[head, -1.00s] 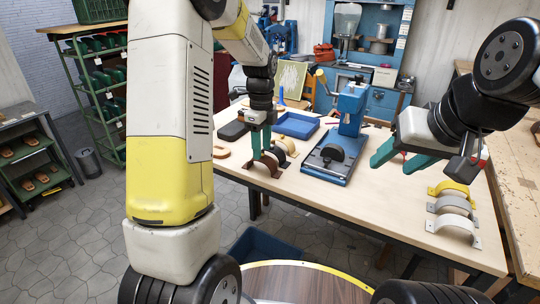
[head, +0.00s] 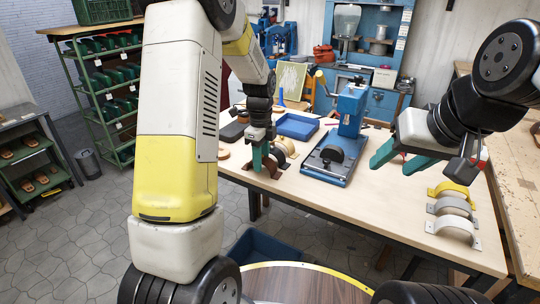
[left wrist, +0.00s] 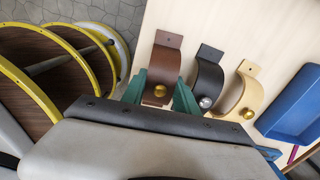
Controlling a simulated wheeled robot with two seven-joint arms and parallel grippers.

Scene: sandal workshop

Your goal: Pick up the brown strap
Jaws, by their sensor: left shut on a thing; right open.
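The brown strap (left wrist: 165,65) is a curved band with a brass stud, seen in the left wrist view between the green fingers of my left gripper (left wrist: 160,90). My left gripper (head: 265,158) is shut on it near the table's front left edge. In the head view the fingers hide most of the brown strap (head: 273,169). I cannot tell whether it is clear of the table. My right gripper (head: 396,165) is open and empty above the right part of the table.
A black strap (left wrist: 208,75) and a tan strap (left wrist: 247,90) stand close beside the brown one. A blue tray (head: 297,126) lies behind, and a blue press (head: 345,125) stands to the right. Several other straps (head: 452,207) stand at the table's right end.

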